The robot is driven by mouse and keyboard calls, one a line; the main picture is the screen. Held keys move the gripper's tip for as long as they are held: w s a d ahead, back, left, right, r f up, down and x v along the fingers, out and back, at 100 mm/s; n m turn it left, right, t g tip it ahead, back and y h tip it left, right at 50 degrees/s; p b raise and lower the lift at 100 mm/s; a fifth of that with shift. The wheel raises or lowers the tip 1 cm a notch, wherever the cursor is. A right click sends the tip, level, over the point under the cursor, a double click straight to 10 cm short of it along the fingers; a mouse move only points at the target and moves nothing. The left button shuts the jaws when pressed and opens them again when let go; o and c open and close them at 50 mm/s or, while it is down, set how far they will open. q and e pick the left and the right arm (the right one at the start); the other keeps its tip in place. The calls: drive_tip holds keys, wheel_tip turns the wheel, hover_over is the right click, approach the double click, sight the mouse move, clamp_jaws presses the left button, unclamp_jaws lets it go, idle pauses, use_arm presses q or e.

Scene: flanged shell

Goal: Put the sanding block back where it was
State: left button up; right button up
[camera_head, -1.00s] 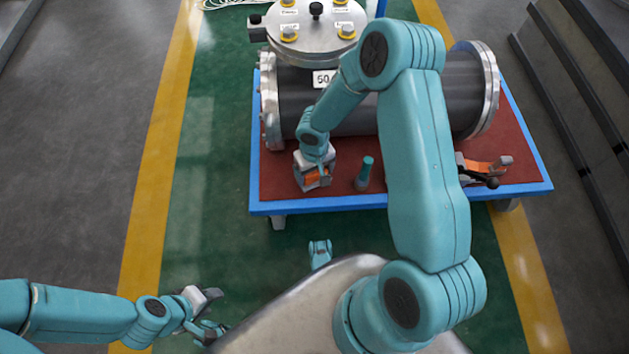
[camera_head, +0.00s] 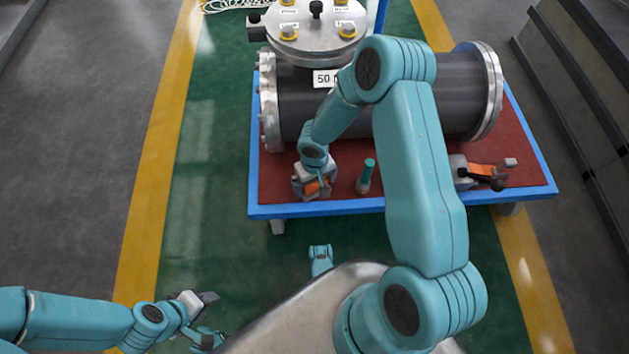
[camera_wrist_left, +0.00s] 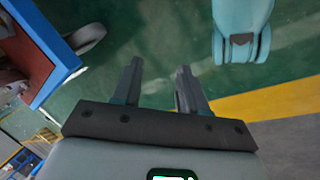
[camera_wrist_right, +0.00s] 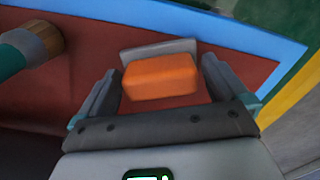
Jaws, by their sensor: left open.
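The sanding block, an orange block (camera_wrist_right: 160,77), lies between the two fingers of my right gripper (camera_wrist_right: 162,85) in the right wrist view, with a grey plate (camera_wrist_right: 150,49) just behind it. The fingers straddle it closely; whether they press on it I cannot tell. In the head view the orange block (camera_head: 317,187) shows partly, with my right gripper (camera_head: 315,185) over the front left of the red bench top. My left gripper (camera_head: 212,315) is open and empty, low over the floor away from the bench; its spread fingers show in the left wrist view (camera_wrist_left: 160,85).
A blue-edged bench with a red top (camera_head: 410,196) carries a dark flanged shell (camera_head: 300,105) behind my right gripper. The green floor (camera_head: 215,200) left of the bench is clear.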

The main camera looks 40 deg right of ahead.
drive_tip(key=shift+r, duration=0.2)
wheel_tip(320, 180, up, 12)
drive_tip(key=p, duration=0.6)
use_arm(q)
drive_tip(key=shift+g, duration=0.4)
drive_tip(key=r, duration=0.1)
drive_tip(key=s+r, duration=0.1)
drive_tip(key=r, duration=0.1)
drive_tip(key=s+d+r, duration=0.1)
drive_tip(key=r, duration=0.1)
drive_tip(key=shift+r, duration=0.25)
use_arm(e)
drive_tip(key=s+a+f+y, duration=0.2)
drive_tip(key=s+a, duration=0.5)
drive_tip(key=s+a+f+y, duration=0.2)
drive_tip(key=s+a+f, duration=0.1)
drive_tip(key=s+a, duration=0.4)
drive_tip(key=shift+a+t, duration=0.15)
drive_tip(key=shift+t, duration=0.15)
